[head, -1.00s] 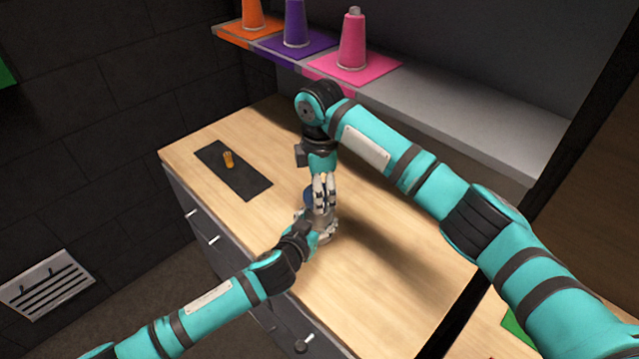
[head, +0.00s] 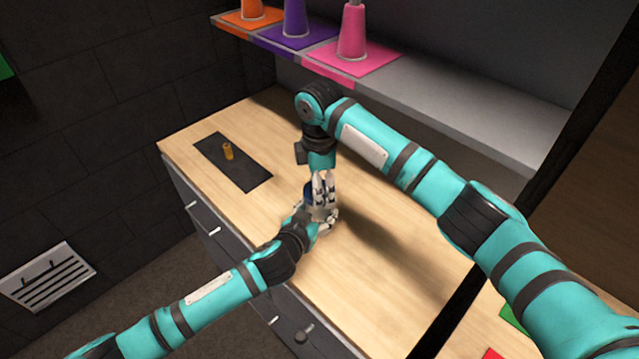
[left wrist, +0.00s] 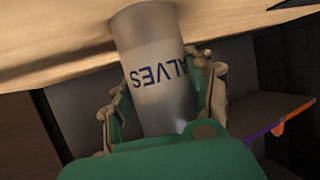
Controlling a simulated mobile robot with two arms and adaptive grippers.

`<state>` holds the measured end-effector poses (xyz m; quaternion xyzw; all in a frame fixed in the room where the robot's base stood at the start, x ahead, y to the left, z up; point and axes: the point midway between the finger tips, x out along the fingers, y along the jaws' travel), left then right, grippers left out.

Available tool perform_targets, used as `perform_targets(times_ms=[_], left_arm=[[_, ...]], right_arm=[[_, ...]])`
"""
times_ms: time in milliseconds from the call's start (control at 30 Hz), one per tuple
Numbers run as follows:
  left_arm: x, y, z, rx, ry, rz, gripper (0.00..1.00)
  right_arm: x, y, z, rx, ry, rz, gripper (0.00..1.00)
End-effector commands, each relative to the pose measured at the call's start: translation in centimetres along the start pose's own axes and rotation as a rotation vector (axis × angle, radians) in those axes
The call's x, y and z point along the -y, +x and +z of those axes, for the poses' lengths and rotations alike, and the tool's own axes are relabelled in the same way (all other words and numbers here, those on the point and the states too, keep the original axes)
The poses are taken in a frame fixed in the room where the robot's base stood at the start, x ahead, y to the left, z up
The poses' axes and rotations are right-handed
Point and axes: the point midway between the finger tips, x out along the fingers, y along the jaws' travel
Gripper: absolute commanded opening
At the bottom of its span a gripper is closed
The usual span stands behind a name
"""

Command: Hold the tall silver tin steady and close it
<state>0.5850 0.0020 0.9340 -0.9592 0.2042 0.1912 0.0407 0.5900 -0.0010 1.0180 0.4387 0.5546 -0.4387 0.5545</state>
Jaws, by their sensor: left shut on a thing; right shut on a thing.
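The tall silver tin (left wrist: 160,70) stands upright on the counter. Its label reads "VALVES", upside down in the left wrist view. My left gripper (left wrist: 165,105) is shut around the tin's body, one finger on each side; in the head view the gripper (head: 322,222) is low on the tin. My right gripper (head: 323,200) points down from above, directly over the tin, and is shut on what seems to be the tin's lid. The fingers hide most of the lid and the tin's rim, so I cannot tell whether lid and rim touch.
A dark blue thing (head: 308,190) shows partly behind my right gripper. A small orange cylinder (head: 228,151) stands on a dark mat (head: 250,175) at the left. Cones, including a pink one (head: 352,35), stand on the shelf behind.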

Motion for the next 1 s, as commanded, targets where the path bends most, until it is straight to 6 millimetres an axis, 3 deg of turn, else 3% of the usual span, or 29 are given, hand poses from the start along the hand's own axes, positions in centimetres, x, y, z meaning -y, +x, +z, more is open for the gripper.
perform_targets(times_ms=[1000], left_arm=[[0.0,0.0,0.0,0.001,0.000,-0.001,0.00]], right_arm=[[0.0,1.1,0.0,0.000,0.011,0.001,0.52]])
